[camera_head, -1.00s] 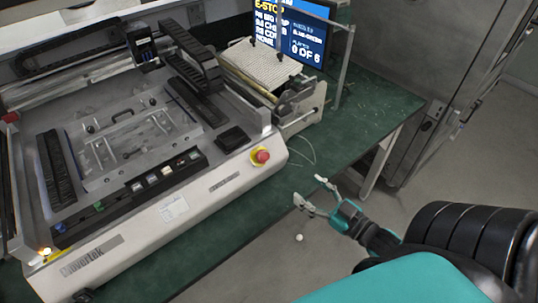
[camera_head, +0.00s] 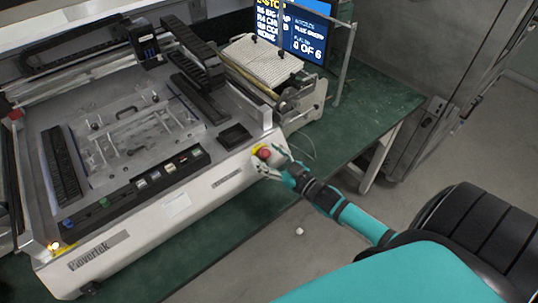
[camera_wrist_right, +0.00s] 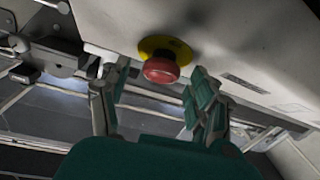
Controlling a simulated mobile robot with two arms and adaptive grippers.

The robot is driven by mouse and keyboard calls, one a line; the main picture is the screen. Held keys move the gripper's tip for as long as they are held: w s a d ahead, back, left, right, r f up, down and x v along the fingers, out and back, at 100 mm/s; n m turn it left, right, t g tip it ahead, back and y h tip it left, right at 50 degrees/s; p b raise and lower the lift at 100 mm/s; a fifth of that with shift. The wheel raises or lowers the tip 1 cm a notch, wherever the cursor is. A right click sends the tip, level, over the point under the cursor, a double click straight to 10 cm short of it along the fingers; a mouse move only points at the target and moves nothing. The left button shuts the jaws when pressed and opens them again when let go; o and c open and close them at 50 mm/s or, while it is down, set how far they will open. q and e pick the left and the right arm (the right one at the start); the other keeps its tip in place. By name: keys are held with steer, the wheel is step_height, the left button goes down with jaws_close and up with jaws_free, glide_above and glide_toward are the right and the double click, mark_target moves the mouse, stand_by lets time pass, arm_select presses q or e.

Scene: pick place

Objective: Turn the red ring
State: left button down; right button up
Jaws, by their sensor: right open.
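The red ring is the round red knob (camera_head: 264,153) on a yellow disc at the right end of the machine's white front panel. It shows large in the right wrist view (camera_wrist_right: 161,70), with the yellow disc (camera_wrist_right: 165,45) behind it. My right gripper (camera_head: 270,164) is at the knob, its fingers spread around it in the head view. In the right wrist view the open fingers (camera_wrist_right: 157,95) stand to the left and right of the knob, with gaps on both sides. I see no contact. My left gripper is not in view.
The machine (camera_head: 180,205) stands on a green table (camera_head: 375,105). A screen (camera_head: 305,32) and a roller unit (camera_head: 285,95) are behind the knob. A metal cabinet (camera_head: 420,50) is at the right. A small white ball (camera_head: 299,231) shows below the arm.

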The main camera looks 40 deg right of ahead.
steer(key=shift+c, duration=0.9)
steer(key=c, duration=1)
